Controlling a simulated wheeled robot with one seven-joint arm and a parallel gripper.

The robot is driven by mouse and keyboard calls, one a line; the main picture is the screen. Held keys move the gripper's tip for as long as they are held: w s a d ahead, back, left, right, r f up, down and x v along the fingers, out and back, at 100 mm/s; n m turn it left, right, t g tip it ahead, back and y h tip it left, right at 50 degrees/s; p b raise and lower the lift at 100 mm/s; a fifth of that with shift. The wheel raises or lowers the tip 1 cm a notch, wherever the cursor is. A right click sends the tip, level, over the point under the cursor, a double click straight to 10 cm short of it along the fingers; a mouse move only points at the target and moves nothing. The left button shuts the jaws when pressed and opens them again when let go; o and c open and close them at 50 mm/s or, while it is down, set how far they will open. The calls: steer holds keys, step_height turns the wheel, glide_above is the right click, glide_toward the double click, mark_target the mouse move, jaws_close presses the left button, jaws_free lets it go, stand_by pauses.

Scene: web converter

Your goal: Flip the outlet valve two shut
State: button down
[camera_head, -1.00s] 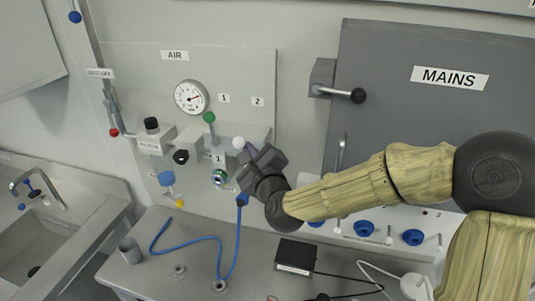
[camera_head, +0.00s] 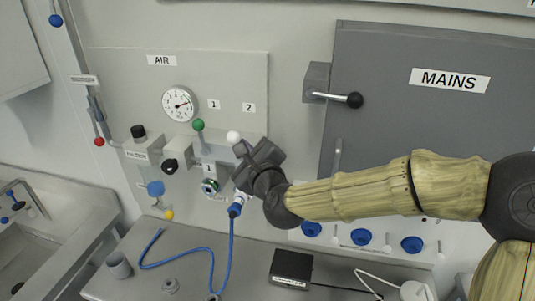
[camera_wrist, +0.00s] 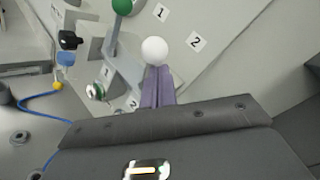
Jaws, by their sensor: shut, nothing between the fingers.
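The white ball knob (camera_head: 233,137) of outlet valve two stands out from the air panel, below the label 2 (camera_head: 248,107). In the wrist view the white knob (camera_wrist: 154,50) is just beyond my purple fingertips. My gripper (camera_head: 241,150) is shut and empty. Its fingers (camera_wrist: 158,75) point at the knob and overlap its lower edge in the picture; I cannot tell whether they touch. The lever's stem is mostly hidden behind the fingers. The green knob (camera_head: 198,124) of valve one stands to the left; it also shows in the wrist view (camera_wrist: 122,6).
A blue hose (camera_head: 231,250) hangs from a plug (camera_head: 236,207) below my gripper. A black knob (camera_head: 170,165), a pressure gauge (camera_head: 180,103) and a red-tipped lever (camera_head: 99,142) are further left. The grey MAINS cabinet (camera_head: 390,120) with its handle is at right.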

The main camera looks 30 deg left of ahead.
steer(key=s+d+r, duration=0.4)
steer(key=s+d, duration=0.1)
steer(key=d, duration=0.5)
steer(key=shift+s+d+r, duration=0.2)
steer(key=shift+s+d, duration=0.05)
steer(key=shift+s, duration=0.1)
stand_by(0.3)
stand_by(0.4)
steer(key=w+d+f+n+g+h+b, duration=0.1)
steer(key=w+d+f+n+h, duration=0.2)
steer(key=f, duration=0.4)
steer(key=d+f+n+g+h, duration=0.1)
steer(key=d+f+n+h, duration=0.15)
steer(key=d+f, duration=0.4)
steer(key=w+d+f+n+g+h+b, duration=0.15)
steer(key=d+f+n, duration=0.25)
steer(key=f, duration=0.4)
steer(key=s+d+f+n+g+h+b, duration=0.1)
steer(key=s+d+f+n+g+h, duration=0.1)
steer(key=d, duration=0.9)
steer(key=s+d+f+n+g+h+b, duration=0.1)
steer(key=s+d+f+n+g+h, duration=0.2)
steer(key=d, duration=0.9)
steer(key=s+f+n+h, duration=0.1)
steer(key=s+f+n, duration=0.1)
steer(key=s+f, duration=0.1)
steer(key=shift+s+f, duration=0.4)
steer(key=shift+s, duration=0.2)
